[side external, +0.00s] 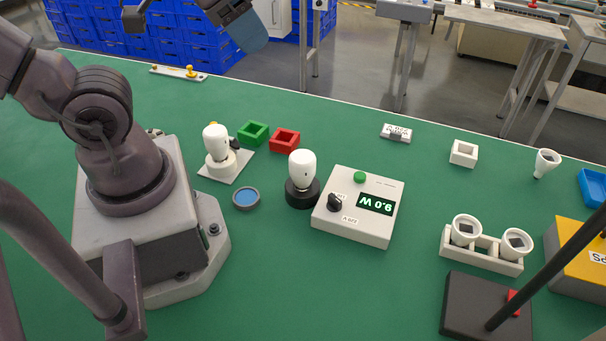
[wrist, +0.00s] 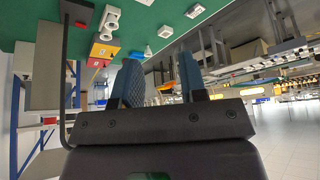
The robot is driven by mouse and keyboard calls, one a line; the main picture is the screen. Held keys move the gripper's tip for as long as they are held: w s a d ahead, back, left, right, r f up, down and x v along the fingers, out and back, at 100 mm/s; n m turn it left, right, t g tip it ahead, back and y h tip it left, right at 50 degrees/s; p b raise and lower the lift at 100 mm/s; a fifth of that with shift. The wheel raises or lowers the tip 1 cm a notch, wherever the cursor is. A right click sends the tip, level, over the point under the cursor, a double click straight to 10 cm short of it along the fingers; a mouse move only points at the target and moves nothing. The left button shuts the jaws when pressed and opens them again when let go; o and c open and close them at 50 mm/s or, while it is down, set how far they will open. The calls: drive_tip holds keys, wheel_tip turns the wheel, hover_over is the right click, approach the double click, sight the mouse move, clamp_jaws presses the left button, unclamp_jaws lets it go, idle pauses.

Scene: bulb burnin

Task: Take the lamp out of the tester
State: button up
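The tester is a white box (side external: 352,222) with a lit display reading 9.0 W, a black knob and a green button. A black round socket (side external: 302,194) stands against its left side. A white lamp (side external: 301,163) stands upright in that socket. A second white lamp (side external: 215,137) stands in a holder on a white plate further left. My gripper (side external: 245,25) is high at the top edge of the side view, far from the lamps and only partly shown. In the wrist view my gripper (wrist: 160,80) has its two blue fingers apart with nothing between them.
A green tray (side external: 253,131), a red tray (side external: 285,138) and a blue-topped dish (side external: 246,198) lie near the lamps. A rack (side external: 480,256) with two reflector lamps, a yellow box (side external: 577,262) and a black stand (side external: 470,305) are at right.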

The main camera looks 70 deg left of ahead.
drive_tip(key=o, duration=0.8)
